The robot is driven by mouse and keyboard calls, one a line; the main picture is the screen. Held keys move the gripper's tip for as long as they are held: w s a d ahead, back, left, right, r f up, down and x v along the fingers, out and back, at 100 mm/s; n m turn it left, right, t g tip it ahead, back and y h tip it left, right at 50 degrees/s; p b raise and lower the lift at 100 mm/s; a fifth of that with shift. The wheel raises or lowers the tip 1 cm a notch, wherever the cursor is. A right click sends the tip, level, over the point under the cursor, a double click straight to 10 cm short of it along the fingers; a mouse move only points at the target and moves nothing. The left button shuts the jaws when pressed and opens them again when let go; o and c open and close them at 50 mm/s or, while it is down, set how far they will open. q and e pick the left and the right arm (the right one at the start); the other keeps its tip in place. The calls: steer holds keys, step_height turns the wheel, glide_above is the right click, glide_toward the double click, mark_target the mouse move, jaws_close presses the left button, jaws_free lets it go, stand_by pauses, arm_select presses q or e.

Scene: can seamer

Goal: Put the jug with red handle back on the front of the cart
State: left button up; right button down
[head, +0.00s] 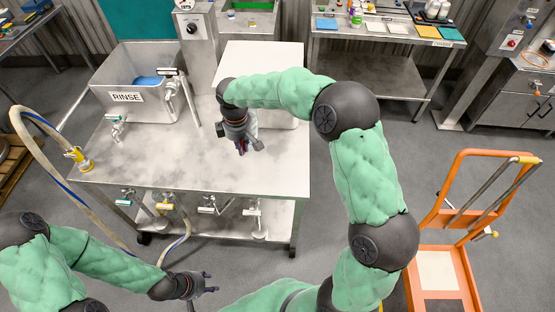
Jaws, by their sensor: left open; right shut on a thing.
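I cannot make out a jug or a red handle in the head view. An orange cart (437,270) with a pale deck and an upright handle frame stands on the floor at the right. My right gripper (242,148) is over the steel table (270,170), pointing down beside a white box. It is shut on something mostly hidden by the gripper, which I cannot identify. My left gripper (208,282) is at the lower left, in front of the table, open and empty.
The white box (262,58) and a RINSE basin (150,80) stand on the table. A hose (45,180) loops at its left. Several valves (165,203) line its front. A bench (385,45) is at the back right. Floor is clear between table and cart, under my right arm.

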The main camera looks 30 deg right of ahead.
steer(key=shift+w+d+f, duration=0.15)
steer(key=shift+w+d, duration=0.1)
steer(key=s+d+f+b, duration=0.1)
steer(key=s+d+f, duration=0.2)
steer(key=f, duration=0.1)
steer(key=s+d+f+b, duration=0.2)
steer(key=s+d+f, duration=0.1)
steer(key=f, duration=0.1)
steer(key=s+d+f+b, duration=0.2)
steer(key=s+d+f, duration=0.1)
steer(key=d+f, duration=0.1)
steer(key=shift+s+d+f, duration=0.1)
steer(key=shift+f, duration=0.2)
arm_select(q)
step_height(320, 180, down, 5)
steer(key=shift+w+r, duration=0.1)
steer(key=shift+w, duration=0.05)
arm_select(e)
steer(key=shift+r, duration=0.1)
